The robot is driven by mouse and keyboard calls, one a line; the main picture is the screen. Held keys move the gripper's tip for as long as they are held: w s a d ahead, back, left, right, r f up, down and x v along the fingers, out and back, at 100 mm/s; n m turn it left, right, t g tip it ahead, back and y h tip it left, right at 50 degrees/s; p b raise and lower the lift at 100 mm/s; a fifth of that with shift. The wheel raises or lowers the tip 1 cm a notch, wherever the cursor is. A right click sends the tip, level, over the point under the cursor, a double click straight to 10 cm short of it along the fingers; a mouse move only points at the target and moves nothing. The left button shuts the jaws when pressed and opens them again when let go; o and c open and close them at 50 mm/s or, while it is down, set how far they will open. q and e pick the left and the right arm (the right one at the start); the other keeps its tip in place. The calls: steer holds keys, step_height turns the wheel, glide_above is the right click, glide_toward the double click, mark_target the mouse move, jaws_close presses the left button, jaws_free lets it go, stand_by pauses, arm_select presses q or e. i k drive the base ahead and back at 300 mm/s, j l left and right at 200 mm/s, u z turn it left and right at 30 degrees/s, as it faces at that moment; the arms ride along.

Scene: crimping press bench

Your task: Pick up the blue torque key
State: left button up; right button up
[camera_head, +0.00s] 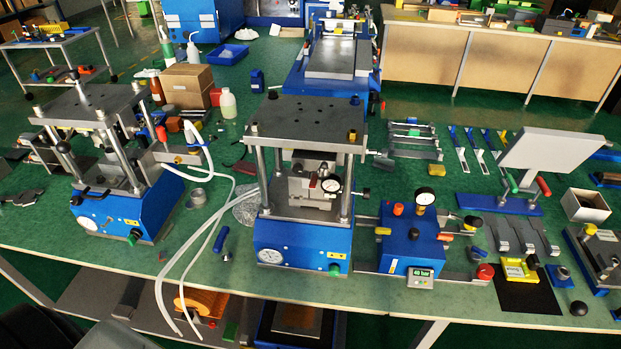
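A small tool with a blue handle (221,239) is on the green bench between the two presses, near the front; it looks like the blue torque key, but it is too small to be sure. A small metal piece shows just below its handle. The white hoses (190,262) pass to its left, and the middle press stands to its right. Neither of my grippers can be made out in the head view.
The left press (125,205) and middle press (301,240) rise high beside the tool. A blue pressure unit (408,240) stands right of the middle press. Clear wrap (246,205) lies behind the tool. Several blue-handled strips (457,148) lie at the back right. Bare bench lies in front.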

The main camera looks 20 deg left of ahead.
mark_target(227, 257)
steer(key=u, duration=1.45)
